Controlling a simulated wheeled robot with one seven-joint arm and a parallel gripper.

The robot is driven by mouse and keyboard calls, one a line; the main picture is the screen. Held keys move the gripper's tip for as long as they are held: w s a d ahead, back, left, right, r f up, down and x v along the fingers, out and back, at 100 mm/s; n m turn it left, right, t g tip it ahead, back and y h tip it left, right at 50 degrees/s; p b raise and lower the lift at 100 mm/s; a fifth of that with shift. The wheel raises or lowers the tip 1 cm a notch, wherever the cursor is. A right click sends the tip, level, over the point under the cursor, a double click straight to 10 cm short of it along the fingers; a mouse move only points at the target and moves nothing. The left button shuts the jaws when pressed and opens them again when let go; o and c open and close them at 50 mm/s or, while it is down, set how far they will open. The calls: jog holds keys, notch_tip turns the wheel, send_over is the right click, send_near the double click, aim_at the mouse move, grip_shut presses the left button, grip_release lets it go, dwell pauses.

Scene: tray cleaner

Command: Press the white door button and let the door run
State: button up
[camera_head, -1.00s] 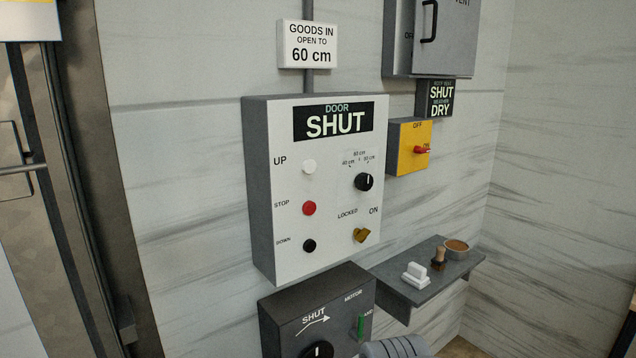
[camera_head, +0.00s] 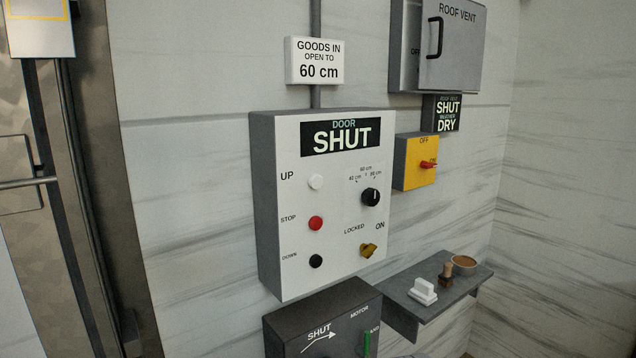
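The white button (camera_head: 315,182) sits beside the word UP on the door control panel (camera_head: 290,240). Below it are a red STOP button (camera_head: 316,223) and a black DOWN button (camera_head: 316,261). The panel's display (camera_head: 341,136) reads DOOR SHUT. A black selector knob (camera_head: 371,196) with 40, 60 and 80 cm marks is at the right. A yellow key switch (camera_head: 368,250) lies between LOCKED and ON; its exact setting is hard to tell. Part of a metal door (camera_head: 25,240) shows at the left edge. My gripper is not in view.
A sign (camera_head: 315,61) reads GOODS IN OPEN TO 60 cm. A yellow switch box (camera_head: 417,160) and a grey roof vent box (camera_head: 460,50) hang at right. A shelf (camera_head: 420,308) with small items juts out below. A dark motor box (camera_head: 290,335) sits under the panel.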

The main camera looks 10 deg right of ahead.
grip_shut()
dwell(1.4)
